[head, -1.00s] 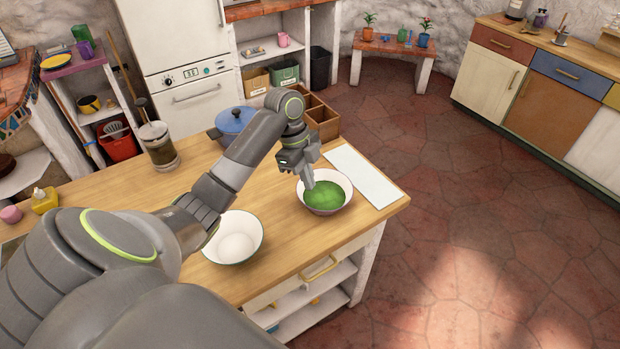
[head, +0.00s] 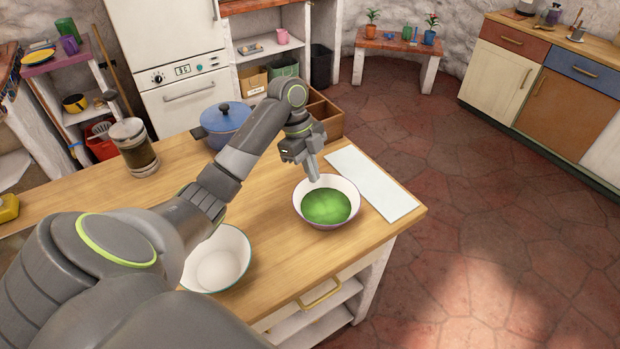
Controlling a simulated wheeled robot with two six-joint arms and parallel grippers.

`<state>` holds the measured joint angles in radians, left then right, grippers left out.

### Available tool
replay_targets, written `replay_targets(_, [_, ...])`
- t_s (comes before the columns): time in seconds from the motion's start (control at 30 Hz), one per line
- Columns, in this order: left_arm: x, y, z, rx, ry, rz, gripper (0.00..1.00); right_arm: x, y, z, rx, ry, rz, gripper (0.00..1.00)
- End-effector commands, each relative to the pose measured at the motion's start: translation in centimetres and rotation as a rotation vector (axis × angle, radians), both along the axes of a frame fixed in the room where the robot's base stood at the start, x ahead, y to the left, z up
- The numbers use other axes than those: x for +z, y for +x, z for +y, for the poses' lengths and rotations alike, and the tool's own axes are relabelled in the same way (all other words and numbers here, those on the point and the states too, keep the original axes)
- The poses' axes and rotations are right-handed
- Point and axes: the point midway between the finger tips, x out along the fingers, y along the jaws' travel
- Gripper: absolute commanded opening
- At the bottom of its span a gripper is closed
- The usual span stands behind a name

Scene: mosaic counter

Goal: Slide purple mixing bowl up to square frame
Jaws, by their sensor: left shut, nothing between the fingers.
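A bowl with a pale inside and a darker, purplish outside (head: 326,226) stands upright near the right end of the wooden counter, with green contents in it. I take it for the purple mixing bowl. My left gripper (head: 314,177) is shut and empty, pointing down at the bowl's far rim; I cannot tell if it touches. A flat white rectangular panel (head: 372,184) lies just right of the bowl, with a narrow strip of wood between them. I cannot make out a clear square frame. My right gripper is not in view.
A white bowl with a teal rim (head: 218,262) stands to the left, partly behind my left arm. A blue lidded pot (head: 226,122) and a wooden compartment box (head: 326,117) stand at the back. The counter's front edge is close to the bowl.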

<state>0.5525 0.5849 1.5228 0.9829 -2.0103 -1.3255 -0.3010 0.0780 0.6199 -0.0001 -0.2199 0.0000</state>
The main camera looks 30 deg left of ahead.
Motion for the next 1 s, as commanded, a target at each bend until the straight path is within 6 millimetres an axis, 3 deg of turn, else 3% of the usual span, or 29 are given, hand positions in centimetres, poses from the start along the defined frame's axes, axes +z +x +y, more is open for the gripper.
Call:
replay_targets(0.03, [-1.2, 0.0, -0.3, -0.001, -0.001, 0.001, 0.0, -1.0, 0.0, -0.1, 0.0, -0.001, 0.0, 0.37])
replay_targets(0.43, [-6.9, -0.1, -2.3, 0.0, -0.002, 0.001, 0.0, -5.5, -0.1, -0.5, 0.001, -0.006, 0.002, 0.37])
replay_targets(0.57, [-8.5, -0.2, -2.8, 0.002, -0.001, 0.004, 0.0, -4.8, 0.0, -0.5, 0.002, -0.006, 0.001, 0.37])
replay_targets(0.73, [-8.1, -0.1, 0.0, 0.003, 0.002, 0.002, 0.0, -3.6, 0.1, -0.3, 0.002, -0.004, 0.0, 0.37])
replay_targets(1.0, [-8.3, 0.0, 1.1, 0.001, 0.0, 0.001, 0.0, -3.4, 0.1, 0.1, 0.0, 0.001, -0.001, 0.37])
